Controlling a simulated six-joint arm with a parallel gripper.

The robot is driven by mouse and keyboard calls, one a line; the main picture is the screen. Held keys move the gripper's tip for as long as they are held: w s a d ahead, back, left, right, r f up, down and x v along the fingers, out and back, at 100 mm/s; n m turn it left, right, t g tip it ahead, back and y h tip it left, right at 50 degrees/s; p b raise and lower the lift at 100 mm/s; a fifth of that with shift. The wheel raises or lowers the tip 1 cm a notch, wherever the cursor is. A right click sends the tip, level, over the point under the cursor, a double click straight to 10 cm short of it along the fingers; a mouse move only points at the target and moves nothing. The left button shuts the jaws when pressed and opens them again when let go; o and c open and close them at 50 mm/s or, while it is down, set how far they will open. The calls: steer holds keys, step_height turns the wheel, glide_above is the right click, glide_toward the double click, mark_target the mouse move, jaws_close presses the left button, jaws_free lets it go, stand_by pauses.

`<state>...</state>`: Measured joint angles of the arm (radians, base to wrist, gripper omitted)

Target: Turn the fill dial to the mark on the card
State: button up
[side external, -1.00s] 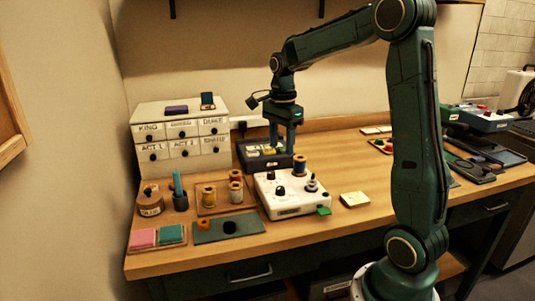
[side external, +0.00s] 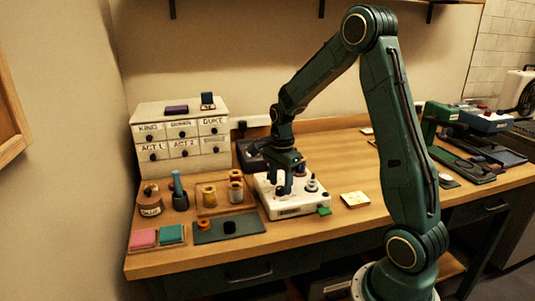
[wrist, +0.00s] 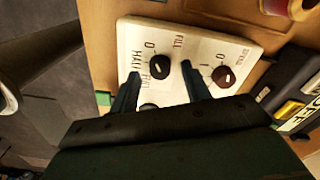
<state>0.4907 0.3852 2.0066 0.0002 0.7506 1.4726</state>
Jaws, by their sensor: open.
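The white machine (side external: 290,210) stands mid-table under my gripper (side external: 286,188). In the wrist view its panel (wrist: 205,48) carries a black dial (wrist: 160,68) with printed words around it, including one that looks like HALF. My gripper (wrist: 160,72) is open, with one finger on each side of this dial. I cannot tell whether the fingers touch it. A second dark dial (wrist: 223,77) lies to the right, outside the fingers. A small pale card (side external: 354,199) lies on the table right of the machine; its mark is too small to read.
Thread spools (side external: 209,196) stand left of the machine, with a dark mat (side external: 250,232) in front of them. A dark box (side external: 247,158) sits behind. Labelled drawers (side external: 181,138) stand at the back left.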

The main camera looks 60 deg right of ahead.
steer(key=shift+f, duration=0.55)
steer(key=c, duration=1)
